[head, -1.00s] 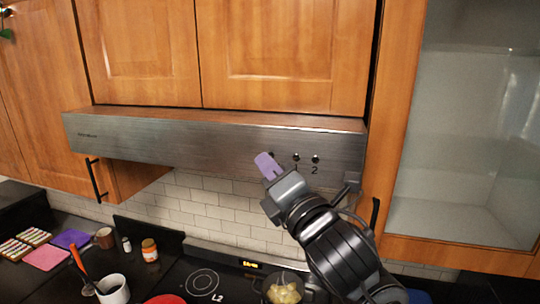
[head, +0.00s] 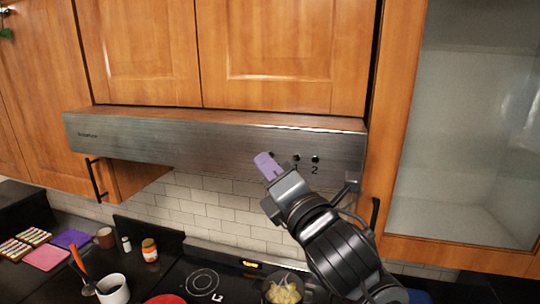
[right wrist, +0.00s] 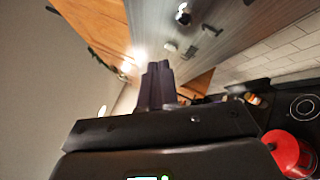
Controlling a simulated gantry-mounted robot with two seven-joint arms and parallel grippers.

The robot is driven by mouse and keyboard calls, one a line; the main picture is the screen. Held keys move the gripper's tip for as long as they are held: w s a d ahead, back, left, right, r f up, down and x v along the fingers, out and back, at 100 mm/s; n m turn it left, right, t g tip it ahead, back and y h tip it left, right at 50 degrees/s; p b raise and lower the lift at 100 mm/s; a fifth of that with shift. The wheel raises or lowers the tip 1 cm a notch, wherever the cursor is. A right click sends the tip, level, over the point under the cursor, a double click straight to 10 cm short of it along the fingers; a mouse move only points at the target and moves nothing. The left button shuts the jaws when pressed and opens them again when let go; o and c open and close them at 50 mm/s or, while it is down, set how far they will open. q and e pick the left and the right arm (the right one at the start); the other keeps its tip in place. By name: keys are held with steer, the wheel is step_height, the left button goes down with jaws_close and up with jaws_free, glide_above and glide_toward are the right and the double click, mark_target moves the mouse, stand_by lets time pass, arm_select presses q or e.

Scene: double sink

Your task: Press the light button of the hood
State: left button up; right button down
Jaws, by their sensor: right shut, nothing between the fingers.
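The hood (head: 180,140) is a brushed-metal box under the wooden cabinets. Its front carries small dark round buttons near the right end. Two buttons, marked 1 (head: 296,158) and 2 (head: 315,159), show clearly. Another dark button (head: 271,154) shows just by my fingertips, partly hidden. My right gripper (head: 264,164) is shut and empty, its purple fingertips at the hood front, left of button 1. I cannot tell whether they touch the panel. In the right wrist view the shut fingers (right wrist: 158,84) point up beside the hood front (right wrist: 250,25). My left gripper is not in view.
Wooden cabinets (head: 150,50) hang above the hood, and a glass-door cabinet (head: 460,130) stands at the right. The hood's front left is clear.

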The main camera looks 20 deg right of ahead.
steer(key=shift+w+d, duration=0.15)
stand_by(0.4)
steer(key=shift+w+d, duration=0.15)
steer(key=shift+w, duration=0.1)
steer(key=shift+w+d, duration=0.1)
stand_by(0.7)
steer(key=shift+s+a, duration=0.4)
steer(key=shift+s, duration=0.1)
stand_by(0.3)
